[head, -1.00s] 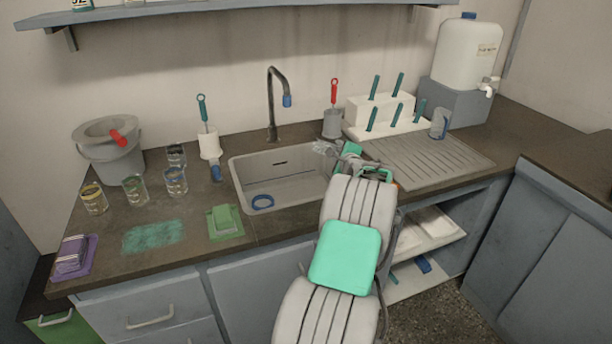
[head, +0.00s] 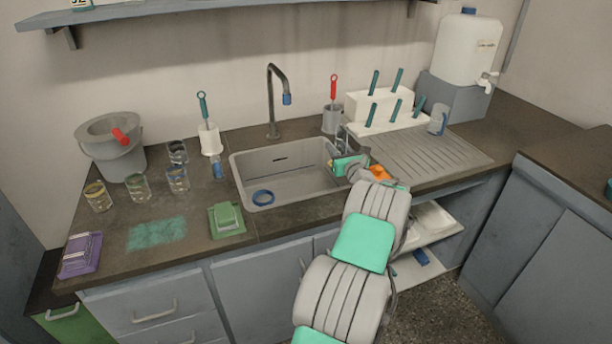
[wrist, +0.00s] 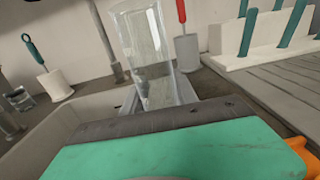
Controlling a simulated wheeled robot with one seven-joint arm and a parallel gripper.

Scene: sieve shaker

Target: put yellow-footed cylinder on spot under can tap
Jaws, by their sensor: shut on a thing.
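My gripper (head: 340,152) is over the right end of the sink, shut on a clear glass cylinder (wrist: 148,50). The cylinder stands up beyond the jaws in the wrist view, slightly tilted; its lower end is hidden, so its foot colour cannot be told. In the head view only a small pale part of it shows above the gripper. The white can (head: 467,50) with its tap (head: 487,82) stands on a grey-blue block (head: 455,97) at the back right. No marked spot under the tap can be made out.
Several glasses (head: 138,187) stand left.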

